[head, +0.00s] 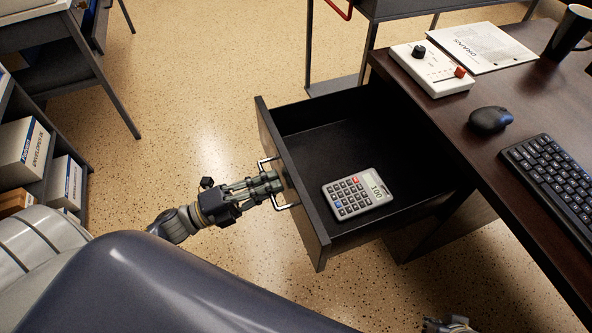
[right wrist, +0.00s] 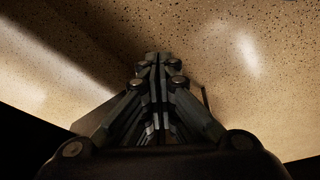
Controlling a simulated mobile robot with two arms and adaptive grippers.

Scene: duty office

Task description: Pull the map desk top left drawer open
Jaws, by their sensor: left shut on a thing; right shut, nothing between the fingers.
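The top left drawer (head: 292,217) of the dark wooden map desk (head: 440,105) stands pulled well out. Its inside is black, and a grey calculator (head: 357,194) lies on its floor. My left gripper (head: 277,183) is shut on the metal drawer handle (head: 284,204) at the drawer's front. The fingers partly cover the handle. My right gripper shows at the bottom edge of the head view (head: 448,325), mostly cut off. In the right wrist view its fingers (right wrist: 158,62) are together with nothing between them, above the speckled floor.
On the desk are a control box (head: 430,68) with knobs, a paper sheet (head: 481,47), a mouse (head: 490,119), a keyboard (head: 555,170) and a dark mug (head: 568,31). A shelf with boxes (head: 22,152) stands at the left. The floor left of the drawer is clear.

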